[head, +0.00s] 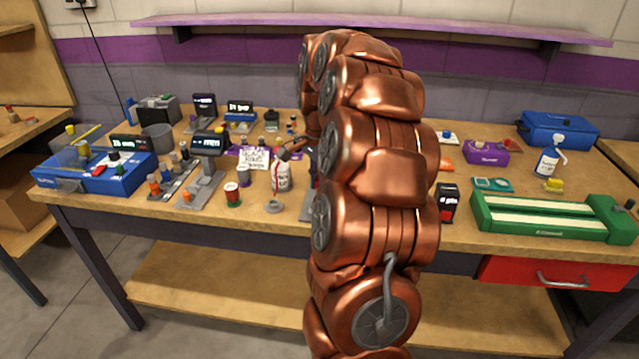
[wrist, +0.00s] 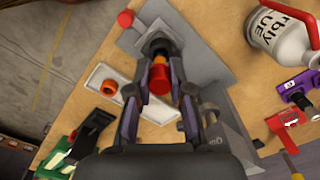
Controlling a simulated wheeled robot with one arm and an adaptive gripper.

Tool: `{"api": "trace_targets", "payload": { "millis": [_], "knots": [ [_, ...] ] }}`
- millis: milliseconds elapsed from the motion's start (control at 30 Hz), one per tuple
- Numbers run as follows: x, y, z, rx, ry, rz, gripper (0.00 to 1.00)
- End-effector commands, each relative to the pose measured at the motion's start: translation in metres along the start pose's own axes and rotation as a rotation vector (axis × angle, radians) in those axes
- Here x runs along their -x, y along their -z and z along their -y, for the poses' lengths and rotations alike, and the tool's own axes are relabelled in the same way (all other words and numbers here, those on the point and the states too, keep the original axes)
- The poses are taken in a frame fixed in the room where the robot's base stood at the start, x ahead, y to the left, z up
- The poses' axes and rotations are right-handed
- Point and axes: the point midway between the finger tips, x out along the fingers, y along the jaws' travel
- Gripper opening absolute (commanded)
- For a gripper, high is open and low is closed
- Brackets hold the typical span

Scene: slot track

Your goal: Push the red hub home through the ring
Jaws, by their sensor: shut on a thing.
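In the wrist view my gripper (wrist: 158,62) reaches over a grey plate, one dark finger on each side of a short stack. The red hub (wrist: 159,82) is the nearer, wider end of the stack, with an orange part (wrist: 158,61) beyond it. A dark fixture, probably the ring (wrist: 157,44), sits at the far end between the fingertips. The fingers are closed in on this stack. The exact contact and how deep the hub sits in the ring are hidden. In the head view my copper arm hides the hub and ring.
A grey plate (wrist: 205,60) lies under the fixture, with a red-knobbed lever (wrist: 125,18) at its edge. A white tray (wrist: 102,104) holds an orange ring-shaped piece (wrist: 110,86). A glue bottle (wrist: 282,38) stands at the right. A green slotted track (head: 545,217) lies on the bench.

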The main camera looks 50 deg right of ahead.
Motion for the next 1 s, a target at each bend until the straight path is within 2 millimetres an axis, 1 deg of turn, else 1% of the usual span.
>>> {"api": "trace_targets", "payload": {
  "millis": [433,1000],
  "knots": [
    [-0.001,0.000,0.000,0.000,0.000,0.000,0.00],
    [-0.012,0.000,0.000,0.000,0.000,0.001,0.00]
  ]
}}
